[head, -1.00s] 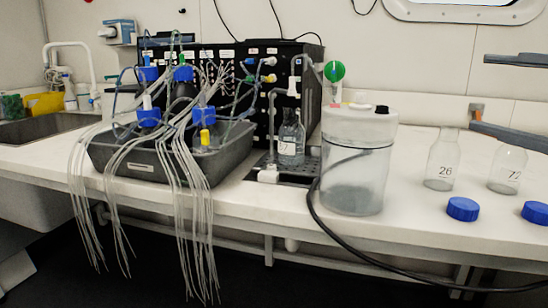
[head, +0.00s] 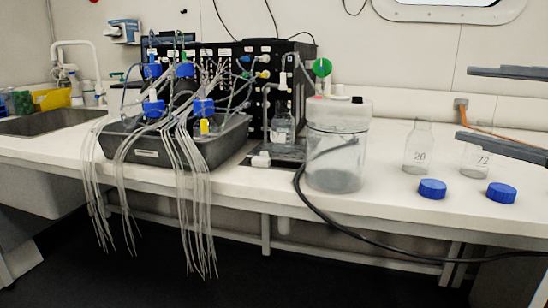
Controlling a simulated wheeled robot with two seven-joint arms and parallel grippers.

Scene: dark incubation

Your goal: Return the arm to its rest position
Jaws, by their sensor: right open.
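Two dark grey fingers of my right gripper (head: 508,110) reach in from the right edge. They are wide apart with nothing between them. The lower finger passes in front of the upper part of the glass bottle marked 72 (head: 475,155). The rest of my right arm is out of the picture. My left gripper and arm are not in view. The bottle marked 20 or 26 (head: 416,150) stands open on the white bench, left of the fingers and apart from them. Two blue caps (head: 432,190) (head: 501,193) lie in front of the bottles.
A clear lidded canister (head: 335,155) with a black hose stands mid-bench (head: 390,215). Left of it are a numbered bottle (head: 282,133) at a black tubing rack (head: 270,85) and a grey tray (head: 225,148) with blue-capped bottles and hanging tubes. A sink (head: 55,122) is far left.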

